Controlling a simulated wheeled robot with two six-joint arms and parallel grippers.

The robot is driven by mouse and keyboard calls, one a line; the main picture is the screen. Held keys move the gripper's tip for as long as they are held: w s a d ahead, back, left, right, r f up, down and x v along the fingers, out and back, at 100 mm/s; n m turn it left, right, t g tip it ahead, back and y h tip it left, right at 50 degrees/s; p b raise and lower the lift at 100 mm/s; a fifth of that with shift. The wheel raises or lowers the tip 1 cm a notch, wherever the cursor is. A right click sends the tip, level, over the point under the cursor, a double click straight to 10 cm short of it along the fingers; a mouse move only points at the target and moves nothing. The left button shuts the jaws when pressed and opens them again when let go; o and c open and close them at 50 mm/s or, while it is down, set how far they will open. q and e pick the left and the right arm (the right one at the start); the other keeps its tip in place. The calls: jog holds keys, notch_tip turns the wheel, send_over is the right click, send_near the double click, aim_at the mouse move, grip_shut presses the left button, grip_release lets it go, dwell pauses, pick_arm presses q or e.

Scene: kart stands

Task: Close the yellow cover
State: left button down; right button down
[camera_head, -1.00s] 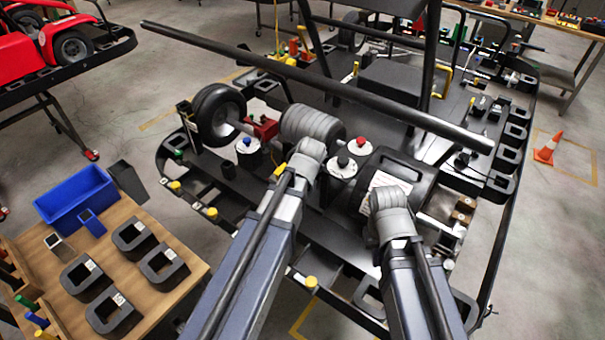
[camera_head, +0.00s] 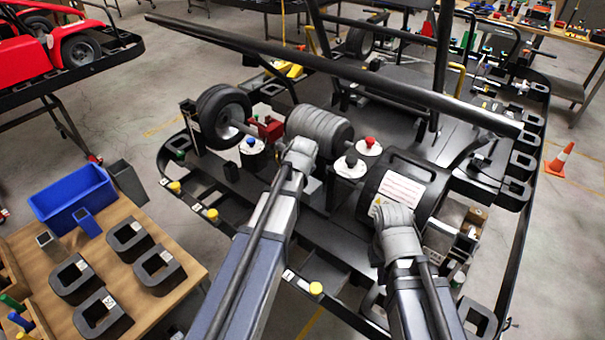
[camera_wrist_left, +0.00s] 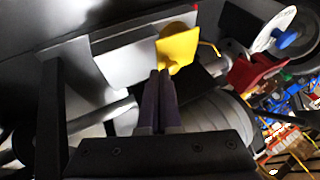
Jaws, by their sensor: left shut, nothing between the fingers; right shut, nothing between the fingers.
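My left gripper (camera_wrist_left: 160,75) is shut and empty. Its fingertips overlap the lower left edge of the cover in the left wrist view; I cannot tell whether they touch it. My right gripper (camera_head: 395,222) is over the kart stand in front of a black drum; its fingers are mostly hidden behind the wrist.
A ribbed grey roller (camera_head: 322,130), a black wheel (camera_head: 222,118) and a red block (camera_head: 268,128) stand beyond my left wrist. A long dark bar (camera_head: 330,75) crosses behind them. A wooden table (camera_head: 185,290) with a blue bin (camera_head: 72,197) is at left.

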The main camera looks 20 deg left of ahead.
pick_arm(q)
jog(key=shift+w+a, duration=0.25)
jog(key=shift+a, duration=0.25)
jog(key=shift+w+a, duration=0.2)
jog(key=shift+a, duration=0.3)
pick_arm(e)
jog(key=shift+f, duration=0.1)
pick_arm(q)
jog(key=shift+a, duration=0.2)
pick_arm(e)
jog(key=shift+s+d, duration=0.1)
jog(key=shift+d, duration=0.05)
pick_arm(q)
jog(key=shift+r, duration=0.1)
jog(key=shift+a, duration=0.1)
